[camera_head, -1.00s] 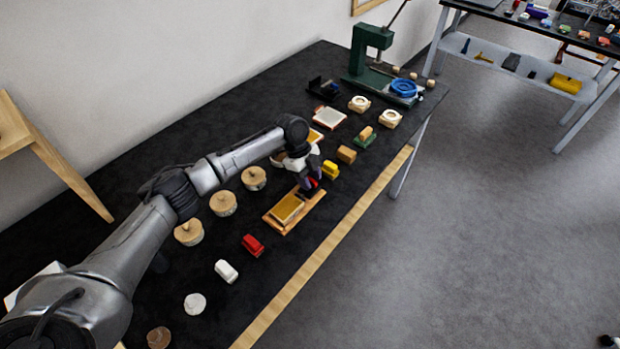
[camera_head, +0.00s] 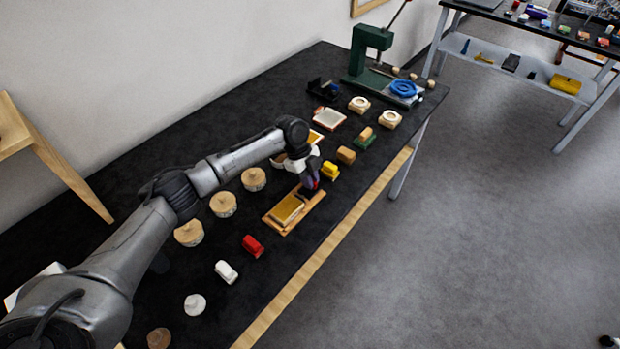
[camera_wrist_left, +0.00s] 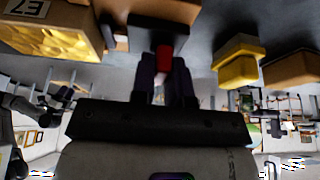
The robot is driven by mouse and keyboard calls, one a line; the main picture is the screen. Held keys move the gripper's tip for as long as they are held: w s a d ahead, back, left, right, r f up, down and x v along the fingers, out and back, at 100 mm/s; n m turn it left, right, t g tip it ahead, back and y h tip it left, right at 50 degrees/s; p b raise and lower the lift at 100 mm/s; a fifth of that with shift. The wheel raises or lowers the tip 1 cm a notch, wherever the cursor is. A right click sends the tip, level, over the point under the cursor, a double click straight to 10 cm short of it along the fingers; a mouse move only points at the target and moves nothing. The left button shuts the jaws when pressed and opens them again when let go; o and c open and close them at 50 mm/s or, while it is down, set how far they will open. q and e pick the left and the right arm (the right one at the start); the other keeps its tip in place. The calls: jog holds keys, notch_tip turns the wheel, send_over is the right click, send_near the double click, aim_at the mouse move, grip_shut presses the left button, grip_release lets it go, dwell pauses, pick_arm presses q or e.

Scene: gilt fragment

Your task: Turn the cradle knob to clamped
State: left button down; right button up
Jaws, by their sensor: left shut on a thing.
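The cradle (camera_head: 272,221) is a light wooden frame on the black bench, holding a gilt block (camera_head: 287,209). The red knob (camera_wrist_left: 164,57) shows between the fingers there, in front of a dark block. My left gripper (camera_head: 311,187) is at the cradle's far end, pointing down. Its fingers (camera_wrist_left: 167,72) are shut on the red knob. The fingers hide most of the knob, so its setting cannot be read. My right gripper is not in view.
A yellow toy-like block (camera_head: 330,170) stands close beyond the gripper. Round wooden pieces (camera_head: 223,204) line the left. A green press (camera_head: 368,50) is at the far end.

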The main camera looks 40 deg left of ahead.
pick_arm(q)
jog(key=n+t+p, duration=0.1)
jog(key=n+p, duration=0.1)
jog(key=p, duration=0.1)
jog(key=n+p, duration=0.2)
jog(key=p, duration=0.2)
jog(key=n+t+p, duration=0.1)
jog(key=n+p, duration=0.1)
jog(key=p, duration=0.1)
jog(key=shift+s+d+r+n+t+y, duration=0.1)
jog(key=shift+s+r+n+t+y, duration=0.05)
jog(key=shift+r+n+t+y, duration=0.2)
jog(key=n+t+y+p, duration=0.1)
jog(key=n+p, duration=0.3)
jog(key=p, duration=0.1)
jog(key=n+y+p, duration=0.1)
jog(key=n+p, duration=0.3)
jog(key=shift+d+t+y+p, duration=0.1)
jog(key=shift+t+y+p, duration=0.15)
jog(key=shift+t+p, duration=0.15)
jog(key=shift+f+n+y+p, duration=0.25)
jog(key=shift+n+y+p, duration=0.35)
jog(key=shift+n+p, duration=0.9)
jog(key=c, duration=1.1)
grip_release()
jog(key=shift+f, duration=0.1)
